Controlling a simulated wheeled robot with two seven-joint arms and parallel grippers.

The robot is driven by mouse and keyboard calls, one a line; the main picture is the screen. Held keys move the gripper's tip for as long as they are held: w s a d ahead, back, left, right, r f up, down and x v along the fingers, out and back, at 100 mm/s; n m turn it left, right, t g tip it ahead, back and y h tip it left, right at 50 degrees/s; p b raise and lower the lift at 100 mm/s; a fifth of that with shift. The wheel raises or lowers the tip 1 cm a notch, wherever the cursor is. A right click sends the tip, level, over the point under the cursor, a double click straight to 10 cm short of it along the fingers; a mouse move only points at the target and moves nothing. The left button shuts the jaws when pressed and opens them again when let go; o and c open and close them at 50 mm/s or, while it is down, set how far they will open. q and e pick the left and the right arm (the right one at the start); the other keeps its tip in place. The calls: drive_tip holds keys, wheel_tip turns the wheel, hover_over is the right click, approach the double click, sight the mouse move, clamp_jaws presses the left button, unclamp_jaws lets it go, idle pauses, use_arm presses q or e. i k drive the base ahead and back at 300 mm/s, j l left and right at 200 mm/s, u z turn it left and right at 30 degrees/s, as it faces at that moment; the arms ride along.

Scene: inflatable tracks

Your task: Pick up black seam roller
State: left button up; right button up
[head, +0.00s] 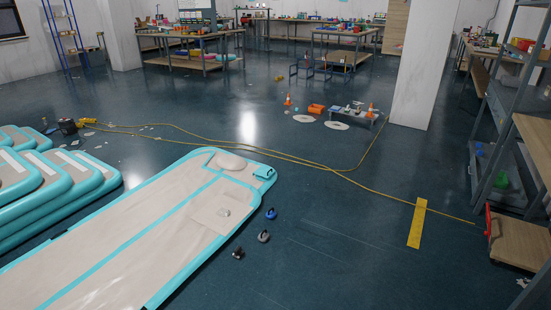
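A small black object (237,253), which looks like the black seam roller, lies on the dark floor close to the right edge of the inflatable track (120,240). Its exact shape is too small to tell. A grey object (263,236) and a blue object (271,213) of similar size lie just beyond it in a loose row. Neither of my grippers shows in the head view.
A yellow hose (300,160) runs across the floor beyond the track. A yellow strip (417,224) lies to the right. Stacked tracks (60,190) fill the left. A wooden cart (518,242) and shelves stand right. Floor right of the small objects is clear.

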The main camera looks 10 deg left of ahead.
sight(239, 253)
drive_tip(key=i+u, duration=0.2)
drive_tip(key=i, duration=0.25)
drive_tip(key=i+l+u, duration=0.2)
drive_tip(key=i, duration=0.2)
drive_tip(key=i+l+u, duration=0.2)
drive_tip(key=i, duration=0.25)
drive_tip(key=i+l+u, duration=0.2)
drive_tip(key=i, duration=0.2)
